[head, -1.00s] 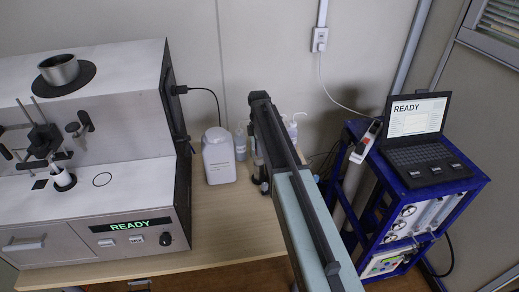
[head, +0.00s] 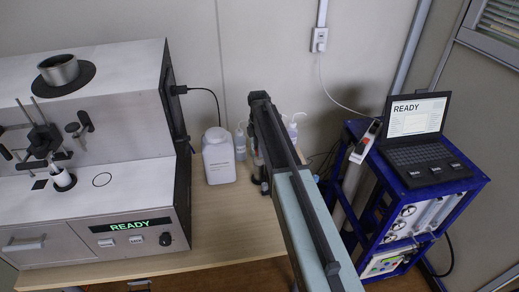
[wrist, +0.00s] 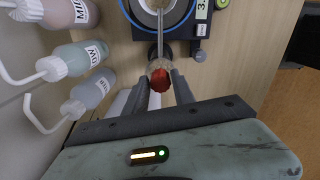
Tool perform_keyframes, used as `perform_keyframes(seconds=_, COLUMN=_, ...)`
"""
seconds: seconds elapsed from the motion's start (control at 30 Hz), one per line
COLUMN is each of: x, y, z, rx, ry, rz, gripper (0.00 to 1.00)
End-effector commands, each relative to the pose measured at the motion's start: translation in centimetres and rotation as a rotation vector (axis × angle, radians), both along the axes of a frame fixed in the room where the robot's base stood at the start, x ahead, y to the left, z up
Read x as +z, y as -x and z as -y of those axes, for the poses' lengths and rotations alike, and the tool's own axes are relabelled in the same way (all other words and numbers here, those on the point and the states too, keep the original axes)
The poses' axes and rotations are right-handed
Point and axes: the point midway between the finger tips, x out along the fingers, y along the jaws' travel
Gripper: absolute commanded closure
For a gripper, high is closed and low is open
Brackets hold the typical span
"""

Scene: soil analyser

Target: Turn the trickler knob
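The red trickler knob (wrist: 160,81) shows in the middle of the wrist view, at the near end of the trickler's tube (wrist: 160,40). The tube reaches over a round dish on a balance (wrist: 200,31) with a blue ring and a lit display. My gripper (wrist: 161,78) has its two dark fingers on either side of the knob, apart from each other. Whether a fingertip touches the knob is too small to tell. In the head view my arm hides the trickler and most of the balance.
Wash bottles (wrist: 88,90) stand close on the left in the wrist view. In the head view a white jug (head: 218,157) and the analyser (head: 95,215) stand left of my arm on the wooden bench (head: 235,225). A blue rack (head: 400,215) with a laptop (head: 420,140) stands right.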

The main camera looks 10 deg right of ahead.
Motion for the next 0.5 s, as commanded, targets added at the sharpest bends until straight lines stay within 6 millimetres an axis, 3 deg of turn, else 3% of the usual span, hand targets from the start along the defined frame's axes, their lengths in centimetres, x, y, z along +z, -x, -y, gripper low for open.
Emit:
perform_keyframes(seconds=0.37, x=0.1, y=0.0, z=0.0, rx=0.0, ry=0.0, rz=0.0, gripper=0.53)
perform_keyframes(seconds=0.5, x=1.2, y=0.0, z=0.0, rx=0.0, ry=0.0, rz=0.0, gripper=0.53)
